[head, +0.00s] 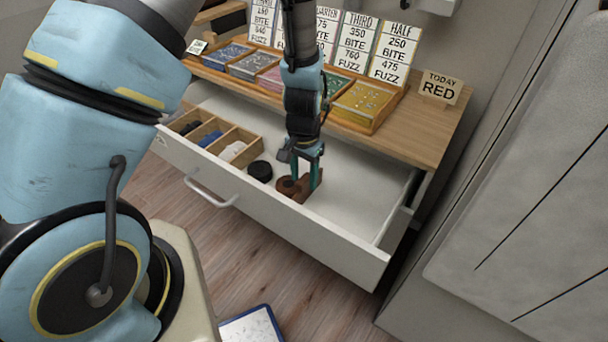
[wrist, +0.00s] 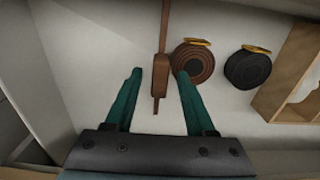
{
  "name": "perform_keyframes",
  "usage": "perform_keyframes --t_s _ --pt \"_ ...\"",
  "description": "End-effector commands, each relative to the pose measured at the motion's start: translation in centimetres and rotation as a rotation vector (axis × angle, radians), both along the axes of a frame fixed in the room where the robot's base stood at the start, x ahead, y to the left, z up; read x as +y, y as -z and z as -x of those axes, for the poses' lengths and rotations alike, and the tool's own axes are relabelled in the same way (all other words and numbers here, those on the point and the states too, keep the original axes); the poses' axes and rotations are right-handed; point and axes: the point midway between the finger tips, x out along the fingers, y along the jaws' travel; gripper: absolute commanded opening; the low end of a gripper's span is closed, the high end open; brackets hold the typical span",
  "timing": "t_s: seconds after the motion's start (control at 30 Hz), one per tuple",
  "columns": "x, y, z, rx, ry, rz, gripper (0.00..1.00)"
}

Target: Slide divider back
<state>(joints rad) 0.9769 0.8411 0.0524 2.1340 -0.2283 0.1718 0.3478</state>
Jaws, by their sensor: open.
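The divider is a thin brown upright strip with a thicker block (wrist: 160,68), standing on the pale floor of the open drawer (head: 345,207). In the wrist view its block lies between the two green fingertips of my gripper (wrist: 158,76). The fingers are open, with a gap seen on both sides of the block. In the head view my gripper (head: 302,176) reaches down into the drawer and hides most of the divider. A brown rolled belt (wrist: 193,63) with a gold buckle lies just right of the divider in the wrist view, close to the right finger.
A black rolled belt (head: 260,171) lies between the brown belt and a wooden compartment box (head: 222,144) holding dark, blue and white items. The drawer's right part is empty. Trays and price cards stand on the top, with a "TODAY RED" sign (head: 440,87).

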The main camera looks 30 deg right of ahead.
Motion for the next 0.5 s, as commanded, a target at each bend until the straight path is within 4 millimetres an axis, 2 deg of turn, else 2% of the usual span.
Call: perform_keyframes --t_s 0.07,0.5 --pt "-0.01 -0.01 0.00 0.000 0.000 0.000 0.55" --pt "0.00 -0.04 -0.01 0.000 -0.001 0.000 0.07"
